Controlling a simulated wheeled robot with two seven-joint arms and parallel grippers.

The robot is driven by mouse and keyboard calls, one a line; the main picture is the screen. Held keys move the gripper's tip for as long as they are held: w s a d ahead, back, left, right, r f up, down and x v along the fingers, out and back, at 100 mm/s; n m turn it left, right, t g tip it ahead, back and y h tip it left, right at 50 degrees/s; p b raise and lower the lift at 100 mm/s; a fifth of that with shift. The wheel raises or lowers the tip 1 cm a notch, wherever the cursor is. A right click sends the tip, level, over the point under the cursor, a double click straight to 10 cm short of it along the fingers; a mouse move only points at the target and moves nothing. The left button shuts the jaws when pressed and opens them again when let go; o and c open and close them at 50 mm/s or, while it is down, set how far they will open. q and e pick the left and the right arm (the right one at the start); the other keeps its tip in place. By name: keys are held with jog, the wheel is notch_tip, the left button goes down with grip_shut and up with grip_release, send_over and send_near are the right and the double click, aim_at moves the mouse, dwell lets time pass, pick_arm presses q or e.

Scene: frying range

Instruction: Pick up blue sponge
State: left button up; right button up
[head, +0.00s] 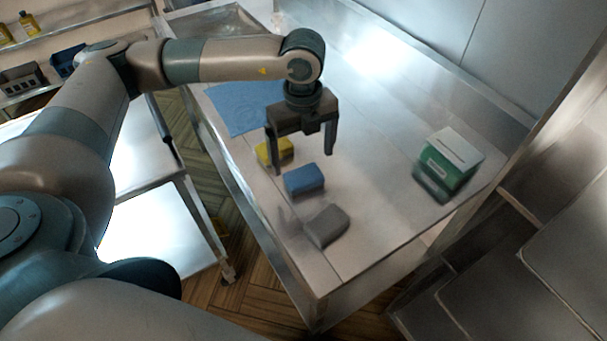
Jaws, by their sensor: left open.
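The blue sponge (304,180) lies flat on the steel table (375,225), between a yellow sponge (275,151) and a grey sponge (326,226). My left gripper (302,162) points down with its two fingers spread apart and nothing between them. In the picture its fingertips are just above and beside the blue sponge, and one finger passes in front of the yellow sponge. I cannot tell the exact height of the fingertips over the table. My right gripper does not show.
A green and white box (448,165) stands on the table's right side. A blue cloth (240,106) lies towards the back left. The table's middle right is clear. A raised wall runs along its far right edge. Another steel table (150,215) stands at the left.

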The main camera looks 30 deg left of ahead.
aim_at(303, 175)
pick_arm(q)
jog(key=shift+f, duration=0.2)
jog(key=shift+f+p, duration=0.7)
jog(key=shift+p, duration=0.1)
notch_tip(303, 175, down, 3)
jog(key=shift+d+r+p, duration=0.1)
jog(key=shift+p, duration=0.65)
jog(key=shift+f, duration=0.5)
jog(key=shift+c, duration=0.3)
jog(key=c, duration=1.1)
jog(key=shift+o, duration=0.2)
